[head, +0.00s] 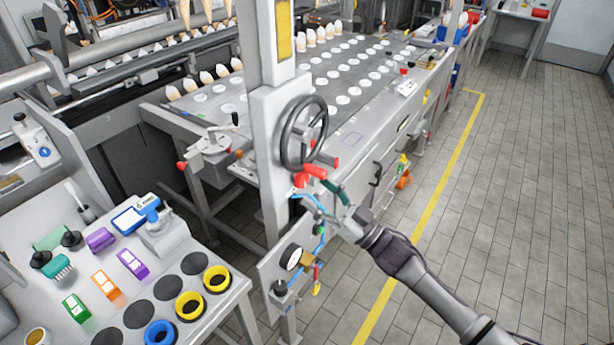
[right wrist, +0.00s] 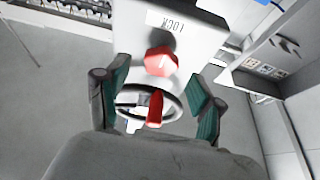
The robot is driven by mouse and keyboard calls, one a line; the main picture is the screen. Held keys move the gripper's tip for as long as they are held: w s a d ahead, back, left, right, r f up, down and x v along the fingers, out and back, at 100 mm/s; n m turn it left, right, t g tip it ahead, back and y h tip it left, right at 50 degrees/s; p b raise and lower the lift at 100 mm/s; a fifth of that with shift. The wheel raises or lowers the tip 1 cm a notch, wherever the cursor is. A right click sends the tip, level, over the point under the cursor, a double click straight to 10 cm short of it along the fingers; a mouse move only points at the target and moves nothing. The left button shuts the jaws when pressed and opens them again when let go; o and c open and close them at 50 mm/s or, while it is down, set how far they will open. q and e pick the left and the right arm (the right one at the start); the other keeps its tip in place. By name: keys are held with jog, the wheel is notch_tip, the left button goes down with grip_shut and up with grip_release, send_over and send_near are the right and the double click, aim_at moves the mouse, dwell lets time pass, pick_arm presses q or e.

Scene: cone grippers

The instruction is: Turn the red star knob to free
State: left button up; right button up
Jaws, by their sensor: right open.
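The red star knob (head: 300,181) sits on the pale column just below the black handwheel (head: 283,138). In the right wrist view the knob (right wrist: 161,62) shows its red face with a small white mark, and an upside-down LOCK label (right wrist: 178,24) lies above it in the picture. No free label is readable. My right gripper (head: 323,197) is open, close in front of the knob. In the right wrist view its two teal fingers stand on either side of the knob with gaps visible. My left gripper is not in view.
A red handle (head: 316,171) sticks out from the handwheel's lower rim, right by the knob; it also shows between my fingers in the wrist view (right wrist: 155,108). A gauge (head: 291,257) and blue hoses are below. The tiled floor (head: 500,190) at the right is clear.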

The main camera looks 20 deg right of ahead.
aim_at(305, 182)
jog(key=shift+p+x, duration=0.4)
jog(key=shift+x, duration=1.45)
